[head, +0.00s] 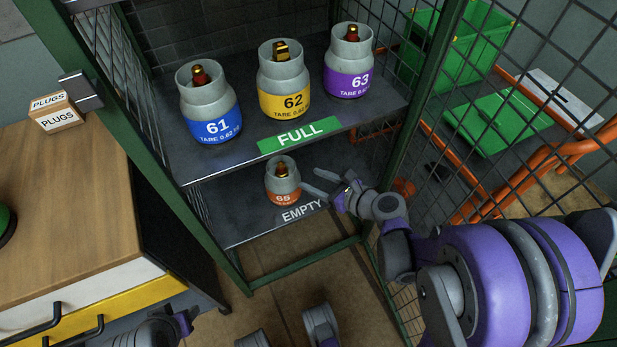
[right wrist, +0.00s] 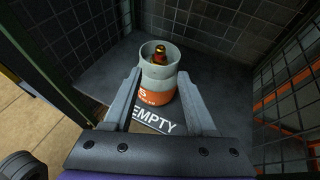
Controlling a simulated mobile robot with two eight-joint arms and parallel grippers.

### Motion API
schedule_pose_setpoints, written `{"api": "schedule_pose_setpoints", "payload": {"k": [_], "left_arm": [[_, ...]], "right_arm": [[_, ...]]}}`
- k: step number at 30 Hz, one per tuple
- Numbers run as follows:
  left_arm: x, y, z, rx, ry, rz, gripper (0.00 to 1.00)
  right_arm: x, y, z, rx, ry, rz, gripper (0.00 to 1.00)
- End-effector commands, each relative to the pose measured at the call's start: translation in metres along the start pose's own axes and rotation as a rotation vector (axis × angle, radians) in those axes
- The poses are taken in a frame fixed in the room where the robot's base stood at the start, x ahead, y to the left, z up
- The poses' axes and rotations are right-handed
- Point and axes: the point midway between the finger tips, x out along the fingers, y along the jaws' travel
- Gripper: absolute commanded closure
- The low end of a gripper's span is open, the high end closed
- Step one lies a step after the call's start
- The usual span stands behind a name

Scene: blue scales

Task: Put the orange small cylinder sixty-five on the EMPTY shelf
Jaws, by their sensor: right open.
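The small grey cylinder with an orange band marked 65 (head: 283,181) stands upright on the lower shelf (head: 235,210), behind the EMPTY label (head: 301,211). It also shows in the right wrist view (right wrist: 158,84). My right gripper (head: 309,182) is open, just to the right of the cylinder in the head view. In the right wrist view its two fingers (right wrist: 158,78) point toward the cylinder, one to each side, with no clear contact. The cylinder rests on the shelf, not gripped.
Cylinders 61 (head: 213,106), 62 (head: 285,85) and 63 (head: 349,65) stand on the upper shelf (head: 185,165) above, behind the FULL label (head: 300,135). Mesh walls and green posts bound the cage. A wooden cabinet (head: 70,200) with a PLUGS box (head: 56,118) stands left.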

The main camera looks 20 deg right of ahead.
Motion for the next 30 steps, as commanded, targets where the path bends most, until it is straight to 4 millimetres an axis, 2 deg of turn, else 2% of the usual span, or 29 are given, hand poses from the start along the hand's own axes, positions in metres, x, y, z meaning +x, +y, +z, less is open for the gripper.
{"api": "schedule_pose_setpoints", "payload": {"k": [2, 5, 8, 12, 15, 18, 21, 24, 30], "left_arm": [[-0.001, 0.0, 0.0, 0.0, 0.0, 0.0, 0.5], [-0.001, 0.0, 0.0, 0.0, 0.0, 0.0, 0.5], [-0.001, 0.0, 0.0, 0.0, 0.0, 0.0, 0.5], [-0.001, 0.0, 0.0, 0.0, 0.0, 0.0, 0.5], [-0.001, 0.0, 0.0, 0.0, 0.0, 0.0, 0.5], [-0.001, 0.0, 0.0, 0.0, 0.0, 0.0, 0.5], [-0.001, 0.0, 0.0, 0.0, 0.0, 0.0, 0.5], [-0.001, 0.0, 0.0, 0.0, 0.0, 0.0, 0.5], [-0.001, 0.0, 0.0, 0.0, 0.0, 0.0, 0.5]], "right_arm": [[-0.004, 0.007, -0.001, -0.065, 0.023, 0.014, 0.43], [-0.009, 0.029, -0.004, -0.305, 0.098, 0.065, 0.43], [-0.022, 0.061, -0.014, -0.719, 0.209, 0.177, 0.43], [-0.058, 0.097, -0.034, -1.413, 0.343, 0.423, 0.43], [-0.089, 0.108, -0.048, -1.858, 0.395, 0.626, 0.43], [-0.116, 0.111, -0.057, -2.205, 0.418, 0.817, 0.43], [-0.135, 0.108, -0.062, -2.434, 0.425, 0.963, 0.43], [-0.145, 0.106, -0.064, -2.551, 0.425, 1.048, 0.43], [-0.147, 0.104, -0.064, -2.588, 0.425, 1.075, 0.43]]}}
